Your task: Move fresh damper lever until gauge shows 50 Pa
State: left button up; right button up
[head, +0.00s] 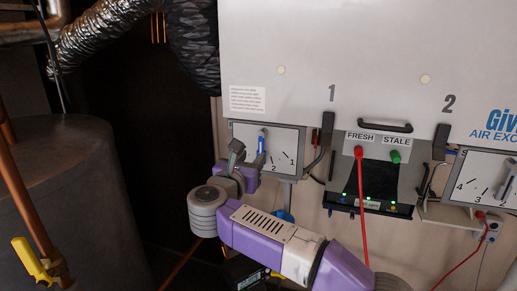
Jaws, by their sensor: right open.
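The left damper plate (286,140), under the number 1, has a numbered scale and a small blue lever (262,141) standing near upright. My right gripper (247,156) is open at this plate, beside and just below the lever. Contact between finger and lever cannot be told. A black gauge box (368,203) with small green lights sits under the FRESH and STALE ports; its reading is too small to read. A red hose (361,200) is plugged in at FRESH, and a green plug (395,157) sits at STALE. My left gripper is not in view.
A second damper plate (482,177) is at the right edge. A yellow-handled valve (30,260) on a copper pipe and a large dark tank (90,180) stand at left. The red hose hangs down behind my right arm. Ducts (105,35) run at upper left.

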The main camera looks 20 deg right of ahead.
aim_at(261, 147)
jog(key=p+x, duration=0.2)
jog(key=x, duration=0.4)
jog(key=shift+w+d+f, duration=0.1)
jog(key=shift+w+d, duration=0.05)
jog(key=shift+w, duration=0.15)
grip_shut()
